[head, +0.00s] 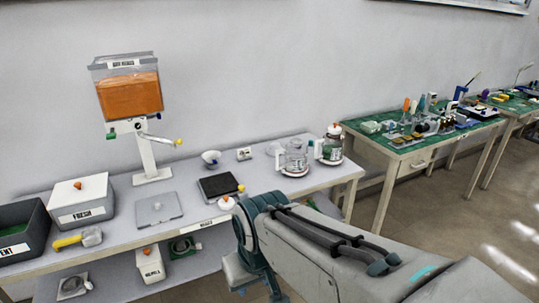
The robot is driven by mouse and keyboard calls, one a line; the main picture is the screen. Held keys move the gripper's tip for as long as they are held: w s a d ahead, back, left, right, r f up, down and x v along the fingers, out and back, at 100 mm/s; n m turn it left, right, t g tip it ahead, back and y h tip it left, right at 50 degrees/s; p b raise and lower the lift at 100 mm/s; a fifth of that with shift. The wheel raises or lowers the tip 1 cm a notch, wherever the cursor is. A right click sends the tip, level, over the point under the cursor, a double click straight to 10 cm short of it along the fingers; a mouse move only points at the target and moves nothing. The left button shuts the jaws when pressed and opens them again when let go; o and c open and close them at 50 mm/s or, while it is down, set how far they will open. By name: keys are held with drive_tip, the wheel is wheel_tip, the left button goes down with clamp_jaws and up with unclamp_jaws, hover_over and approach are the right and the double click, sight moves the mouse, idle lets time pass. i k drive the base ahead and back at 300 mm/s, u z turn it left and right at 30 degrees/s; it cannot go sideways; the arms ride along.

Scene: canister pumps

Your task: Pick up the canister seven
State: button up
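Two clear jug-like canisters stand at the right end of the grey bench. The left canister (296,158) is open on top and sits on a round pale base. The right canister (329,149) has a white lid with an orange knob and a green patch on its side, also on a round base. Their markings are too small to read, so I cannot tell which is canister seven. My arm crosses the lower right, in front of the bench. My gripper is not in view.
The grey bench (120,222) also holds an orange-filled dispenser (130,97), a white FRESH box (80,198), a dark open bin (20,240), a flat grey plate (158,208) and a black scale (218,186). A cluttered green-topped table (410,160) stands to the right. Floor shows between the tables.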

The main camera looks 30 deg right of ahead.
sight(295, 152)
drive_tip(key=z, duration=0.65)
drive_tip(key=i, duration=0.6)
drive_tip(key=z, duration=0.65)
drive_tip(key=i, duration=1.45)
drive_tip(key=u, duration=0.7)
